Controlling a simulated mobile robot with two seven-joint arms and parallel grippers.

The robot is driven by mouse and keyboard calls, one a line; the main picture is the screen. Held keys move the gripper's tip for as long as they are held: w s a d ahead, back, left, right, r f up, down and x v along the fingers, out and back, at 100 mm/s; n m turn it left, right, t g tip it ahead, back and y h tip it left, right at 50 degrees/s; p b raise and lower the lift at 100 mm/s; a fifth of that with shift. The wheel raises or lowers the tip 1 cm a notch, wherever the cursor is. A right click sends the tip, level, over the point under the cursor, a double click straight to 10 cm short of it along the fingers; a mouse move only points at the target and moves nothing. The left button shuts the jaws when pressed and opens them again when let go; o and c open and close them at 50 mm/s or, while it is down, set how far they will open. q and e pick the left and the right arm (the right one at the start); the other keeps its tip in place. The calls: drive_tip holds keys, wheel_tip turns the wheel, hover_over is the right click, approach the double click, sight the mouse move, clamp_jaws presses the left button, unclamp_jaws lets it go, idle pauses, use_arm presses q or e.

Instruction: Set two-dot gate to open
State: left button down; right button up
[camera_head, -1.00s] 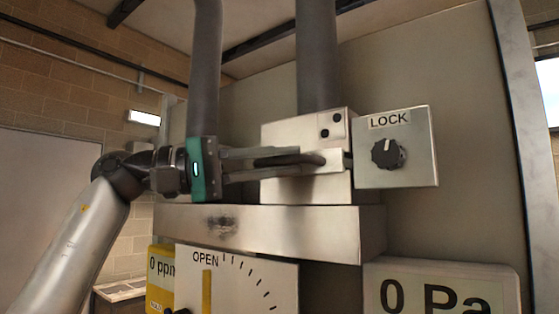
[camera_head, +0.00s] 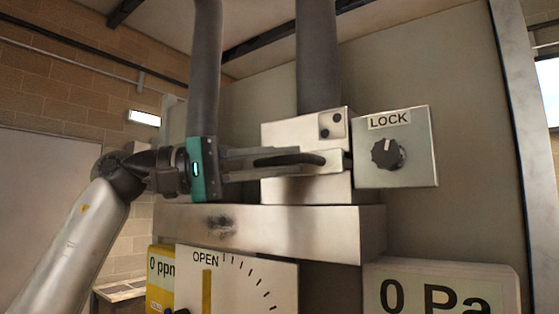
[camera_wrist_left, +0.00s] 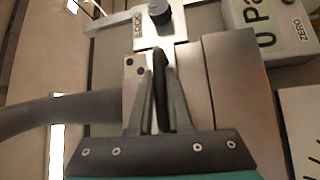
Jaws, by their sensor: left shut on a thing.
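The two-dot gate housing (camera_head: 302,130) is a pale metal block with two black dots on its upper right, below a grey vertical pipe. Its dark handle (camera_head: 288,160) lies roughly horizontal across the front. My left gripper (camera_head: 318,161), with a teal band, reaches in from the left and is shut on the handle. In the left wrist view, the black handle (camera_wrist_left: 160,78) stands between the two fingers of the left gripper (camera_wrist_left: 161,98). The fingers hide part of the housing's front. My right gripper is not in view.
A LOCK box (camera_head: 396,145) with a black knob is close to the right of the housing. A metal ledge (camera_head: 285,233) runs below. Under it are an OPEN dial (camera_head: 235,285), a yellow ppm meter (camera_head: 160,272) and a Pa display (camera_head: 440,285). A second pipe (camera_head: 205,75) stands behind the gripper.

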use_arm(q)
drive_tip(key=shift+s+a+f, duration=0.1)
drive_tip(key=shift+s+a, duration=0.15)
drive_tip(key=s+a+b, duration=0.2)
drive_tip(key=s+a, duration=0.1)
drive_tip(key=s, duration=0.2)
drive_tip(key=shift+a+b, duration=0.25)
drive_tip(key=shift+b, duration=0.15)
drive_tip(key=c, duration=0.8)
unclamp_jaws()
drive_tip(key=shift+c, duration=0.2)
drive_tip(key=s+a+f+b, duration=0.1)
drive_tip(key=s+a, duration=0.1)
drive_tip(key=a, duration=1.3)
drive_tip(key=shift+f, duration=0.35)
drive_tip(key=shift+s, duration=0.1)
